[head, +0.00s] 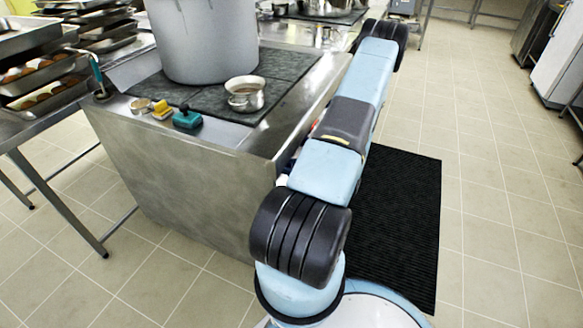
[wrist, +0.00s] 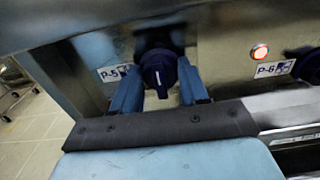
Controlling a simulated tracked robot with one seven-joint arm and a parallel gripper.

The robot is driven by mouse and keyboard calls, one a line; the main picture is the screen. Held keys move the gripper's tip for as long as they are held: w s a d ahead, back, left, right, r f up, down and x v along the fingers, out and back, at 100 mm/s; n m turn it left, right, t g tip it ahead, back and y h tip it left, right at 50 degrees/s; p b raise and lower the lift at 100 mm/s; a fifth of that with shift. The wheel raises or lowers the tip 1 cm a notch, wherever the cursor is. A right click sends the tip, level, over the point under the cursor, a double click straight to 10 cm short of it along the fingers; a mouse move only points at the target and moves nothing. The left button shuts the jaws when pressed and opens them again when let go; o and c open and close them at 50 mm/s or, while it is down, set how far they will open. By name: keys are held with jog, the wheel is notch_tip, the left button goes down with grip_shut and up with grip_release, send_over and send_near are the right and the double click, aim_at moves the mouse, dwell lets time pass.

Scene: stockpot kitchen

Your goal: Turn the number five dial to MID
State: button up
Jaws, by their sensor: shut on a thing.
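The number five dial (wrist: 158,74) is a dark blue knob on the metal panel in the wrist view, beside a white label reading P-5 (wrist: 114,72). A short white mark on the knob stands near upright in the picture. My gripper (wrist: 160,82) has one blue finger on each side of the knob and is shut on it. No MID marking is legible. In the head view, my arm reaches along the right side of the stove block, and the gripper and the dial are hidden.
A P-6 label (wrist: 274,69), a lit orange-red lamp (wrist: 259,52) and another dark knob sit to the right on the panel. A large stockpot (head: 203,40) and a small pot (head: 245,94) stand on the stove top. A black mat (head: 405,200) lies on the floor.

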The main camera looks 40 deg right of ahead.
jog(key=shift+d, duration=0.1)
jog(key=m, duration=0.8)
jog(key=shift+d, duration=0.15)
jog(key=m, duration=1.4)
jog(key=f+m, duration=0.1)
jog(key=m, duration=0.6)
jog(key=shift+a+m, duration=0.25)
jog(key=shift+m, duration=1.55)
jog(key=shift+r, duration=0.1)
jog(key=o, duration=1)
